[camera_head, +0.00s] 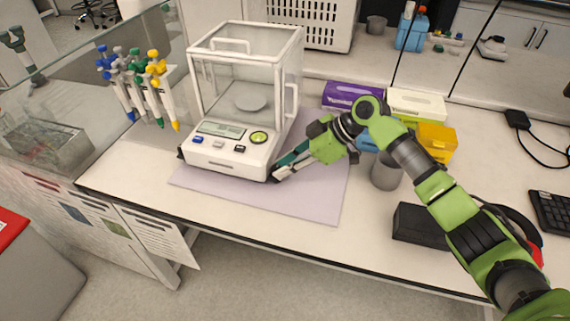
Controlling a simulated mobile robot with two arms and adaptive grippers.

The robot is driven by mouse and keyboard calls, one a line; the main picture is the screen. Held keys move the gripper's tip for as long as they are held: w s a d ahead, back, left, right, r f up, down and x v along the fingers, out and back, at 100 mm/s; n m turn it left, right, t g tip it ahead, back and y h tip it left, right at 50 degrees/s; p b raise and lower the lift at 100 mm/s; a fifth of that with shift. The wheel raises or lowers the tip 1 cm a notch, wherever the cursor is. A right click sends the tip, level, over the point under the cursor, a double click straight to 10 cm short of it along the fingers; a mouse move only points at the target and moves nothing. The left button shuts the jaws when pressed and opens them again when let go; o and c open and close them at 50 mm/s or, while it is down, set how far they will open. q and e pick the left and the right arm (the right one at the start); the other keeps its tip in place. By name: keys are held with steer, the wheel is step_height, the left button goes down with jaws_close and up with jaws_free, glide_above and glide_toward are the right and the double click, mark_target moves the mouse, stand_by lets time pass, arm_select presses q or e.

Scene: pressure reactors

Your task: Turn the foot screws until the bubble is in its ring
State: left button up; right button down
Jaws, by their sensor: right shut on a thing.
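The analytical balance (225,158) stands on a lilac mat (325,205), with a glass draft shield and a weighing pan inside. Its front panel has a display, several buttons and a round yellow-green bubble level (258,137). The bubble is too small to place against its ring. One foot screw (181,153) shows dark at the front left corner. My right gripper (279,173) is at the front right corner, low by the mat, shut on the foot screw there. The fingers mostly hide that screw. My left gripper is not in view.
Pipettes (140,85) hang on a stand left of the balance. Purple (350,95) and white (415,104) boxes, a yellow box (437,140) and a grey cup (386,173) stand to the right. A black box (420,224) lies near the front edge. The mat's front is clear.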

steer(key=shift+s+r+m+t+p, duration=0.1)
steer(key=shift+r+m+t+p, duration=0.1)
steer(key=shift+m+t+p, duration=0.3)
steer(key=m+t+p, duration=0.1)
steer(key=p, duration=0.2)
steer(key=m+t+h+p, duration=0.1)
steer(key=m+p, duration=0.1)
steer(key=p, duration=0.1)
steer(key=shift+s+a+r, duration=0.1)
steer(key=shift+s+a, duration=0.1)
steer(key=shift+s, duration=0.15)
steer(key=shift+f+m+t+h+p, duration=0.2)
steer(key=shift+m+t+h+p, duration=0.3)
steer(key=shift+m+p, duration=0.6)
steer(key=c, duration=1.8)
jaws_free()
steer(key=shift+s, duration=0.1)
steer(key=v, duration=1.1)
steer(key=shift+s+d+r, duration=0.2)
steer(key=shift+s+d, duration=0.1)
